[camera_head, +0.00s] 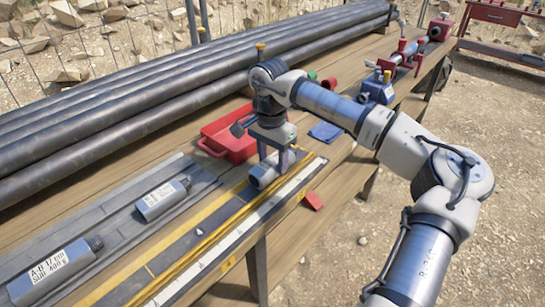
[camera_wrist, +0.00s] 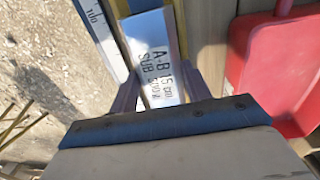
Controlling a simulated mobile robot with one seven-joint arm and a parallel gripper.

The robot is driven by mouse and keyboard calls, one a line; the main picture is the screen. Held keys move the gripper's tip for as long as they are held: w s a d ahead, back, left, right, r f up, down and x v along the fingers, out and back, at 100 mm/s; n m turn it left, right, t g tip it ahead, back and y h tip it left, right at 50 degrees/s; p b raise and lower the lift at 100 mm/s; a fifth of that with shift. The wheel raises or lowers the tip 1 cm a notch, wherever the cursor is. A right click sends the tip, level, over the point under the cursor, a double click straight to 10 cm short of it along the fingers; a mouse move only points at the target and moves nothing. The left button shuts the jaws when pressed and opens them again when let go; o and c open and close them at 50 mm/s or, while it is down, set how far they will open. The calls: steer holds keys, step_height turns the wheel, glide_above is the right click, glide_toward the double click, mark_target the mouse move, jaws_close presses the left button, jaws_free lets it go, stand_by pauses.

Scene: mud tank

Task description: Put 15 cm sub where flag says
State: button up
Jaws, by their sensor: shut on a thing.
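My gripper (camera_head: 278,158) is shut on a grey sub (camera_head: 262,178), low over the yellow and white scale strips. In the wrist view, its white label (camera_wrist: 160,62) reads "A-B 15 cm SUB", and the sub lies between the two fingers (camera_wrist: 160,92). I cannot tell whether it touches the bench. Another sub (camera_head: 50,268), labelled A-B 17 cm, lies in the grey rack (camera_head: 115,232) at the left. A second sub (camera_head: 163,200) lies beyond it; its label is too small to read.
A red tray (camera_head: 232,150) stands just behind my gripper. A blue square (camera_head: 325,131) lies to its right. Long dark pipes (camera_head: 200,70) line the back of the bench. Blue and red clamps (camera_head: 378,86) stand farther right.

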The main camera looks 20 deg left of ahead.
steer(key=shift+f, duration=0.1)
steer(key=o, duration=1.6)
steer(key=shift+r+p, duration=2.3)
steer(key=shift+r, duration=1.2)
